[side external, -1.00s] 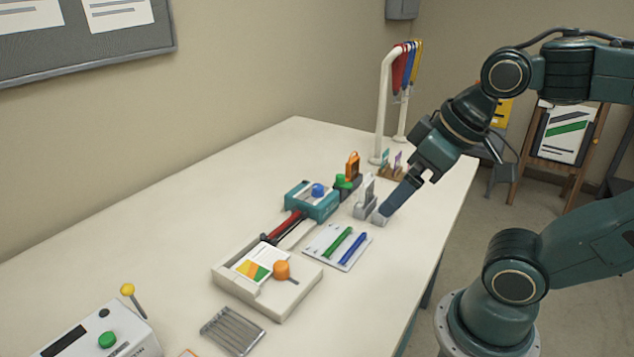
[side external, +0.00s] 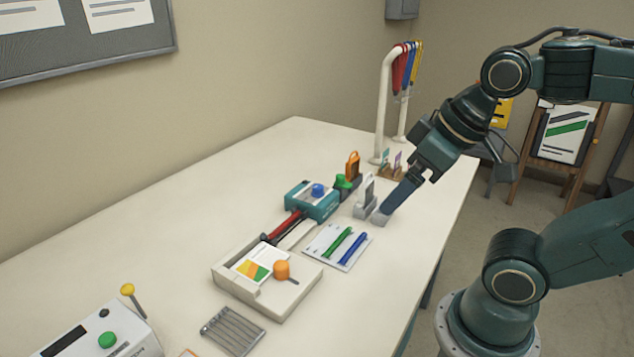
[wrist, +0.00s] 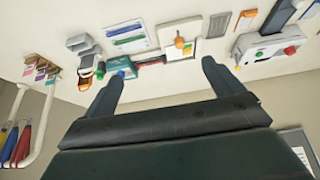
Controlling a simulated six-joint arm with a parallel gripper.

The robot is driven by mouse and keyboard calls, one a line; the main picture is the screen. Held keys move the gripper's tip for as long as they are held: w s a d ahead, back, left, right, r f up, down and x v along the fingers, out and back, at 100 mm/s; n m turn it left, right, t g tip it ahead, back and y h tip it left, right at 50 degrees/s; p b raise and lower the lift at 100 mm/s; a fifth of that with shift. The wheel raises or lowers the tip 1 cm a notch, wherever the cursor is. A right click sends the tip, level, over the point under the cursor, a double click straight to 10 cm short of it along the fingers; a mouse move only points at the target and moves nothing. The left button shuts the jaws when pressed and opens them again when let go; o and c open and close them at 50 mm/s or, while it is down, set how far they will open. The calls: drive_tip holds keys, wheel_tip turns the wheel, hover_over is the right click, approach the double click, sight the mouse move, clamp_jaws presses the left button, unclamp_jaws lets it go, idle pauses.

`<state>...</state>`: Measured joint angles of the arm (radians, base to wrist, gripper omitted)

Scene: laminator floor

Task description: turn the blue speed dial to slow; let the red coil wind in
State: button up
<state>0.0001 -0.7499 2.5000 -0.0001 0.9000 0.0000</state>
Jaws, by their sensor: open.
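The blue speed dial (side external: 318,190) sits on top of a teal housing (side external: 313,205) near the middle of the table. The red coil (side external: 287,225) runs from the housing toward the white machine with the orange knob. In the wrist view the teal housing (wrist: 117,64) shows small, beyond the left finger and partly hidden; I cannot read the dial's setting. My gripper (side external: 384,214) is low over the table's right side, to the right of the housing and apart from the dial. In the wrist view my gripper (wrist: 162,82) is open, with nothing between its fingers.
A grey stand (side external: 366,198) is between my gripper and the housing. A green knob (side external: 341,181) and an orange tag (side external: 352,164) stand behind the housing. A card with green and blue pens (side external: 338,247) lies in front.

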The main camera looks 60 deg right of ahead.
drive_tip(key=shift+w+r, duration=0.15)
drive_tip(key=shift+w, duration=0.05)
drive_tip(key=c, duration=0.7)
drive_tip(key=shift+w+r, duration=0.1)
drive_tip(key=shift+w, duration=0.2)
drive_tip(key=shift+c, duration=0.3)
drive_tip(key=n+g+y, duration=0.2)
drive_tip(key=n+y, duration=0.1)
drive_tip(key=n, duration=0.6)
hover_over(318, 186)
drive_tip(key=s+d, duration=0.4)
wheel_tip(318, 186, down, 8)
drive_tip(key=shift+d, duration=0.1)
drive_tip(key=shift+f, duration=0.2)
drive_tip(key=x, duration=1.3)
drive_tip(key=shift+s+a+f, duration=0.15)
drive_tip(key=shift+a+f, duration=0.1)
drive_tip(key=shift+f, duration=0.1)
